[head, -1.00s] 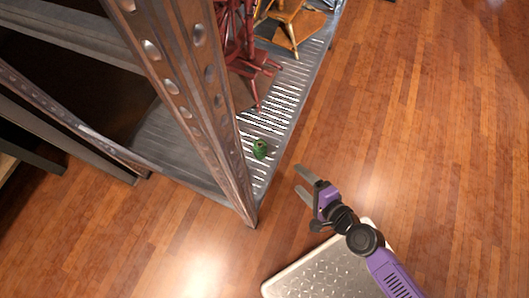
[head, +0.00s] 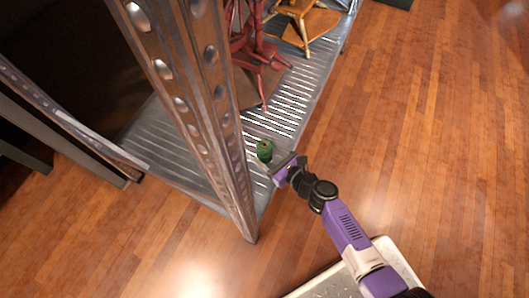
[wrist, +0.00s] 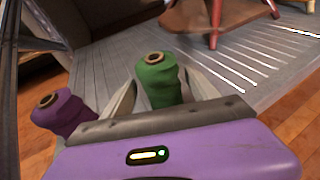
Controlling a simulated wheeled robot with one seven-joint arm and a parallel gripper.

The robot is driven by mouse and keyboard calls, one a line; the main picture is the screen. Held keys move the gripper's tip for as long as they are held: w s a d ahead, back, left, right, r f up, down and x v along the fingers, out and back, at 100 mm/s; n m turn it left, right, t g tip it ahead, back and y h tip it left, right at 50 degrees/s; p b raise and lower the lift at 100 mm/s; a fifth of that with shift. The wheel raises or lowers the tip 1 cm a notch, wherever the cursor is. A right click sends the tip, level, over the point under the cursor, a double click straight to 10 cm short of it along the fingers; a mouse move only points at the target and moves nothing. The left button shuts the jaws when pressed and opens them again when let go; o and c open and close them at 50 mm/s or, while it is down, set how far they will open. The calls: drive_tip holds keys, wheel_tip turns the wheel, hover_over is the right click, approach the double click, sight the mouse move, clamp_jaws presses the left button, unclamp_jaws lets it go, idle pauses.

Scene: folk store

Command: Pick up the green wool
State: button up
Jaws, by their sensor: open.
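The green wool (head: 264,149) is a small spool standing upright on the slotted metal shelf (head: 185,160), near its front edge. In the wrist view the green wool (wrist: 158,78) shows its brown core on top and stands between the two fingers of my gripper (wrist: 160,92). The fingers are open, one on each side of it, with no clear grip. In the head view my gripper (head: 277,165) is right beside the spool. The spool's lower part is hidden behind the gripper body in the wrist view.
A purple spool (wrist: 62,110) stands left of my gripper in the wrist view. A metal shelf post (head: 205,110) rises close to the left. A red wooden chair (head: 255,60) and a yellow one (head: 305,22) stand farther back. The wooden floor (head: 420,150) at right is clear.

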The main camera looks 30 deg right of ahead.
drive_tip(key=b+x, duration=0.1)
drive_tip(key=x, duration=0.3)
drive_tip(key=shift+w+d, duration=0.1)
drive_tip(key=shift+r, duration=0.1)
drive_tip(key=shift+c, duration=0.4)
drive_tip(key=c, duration=1.4)
drive_tip(key=shift+o, duration=0.2)
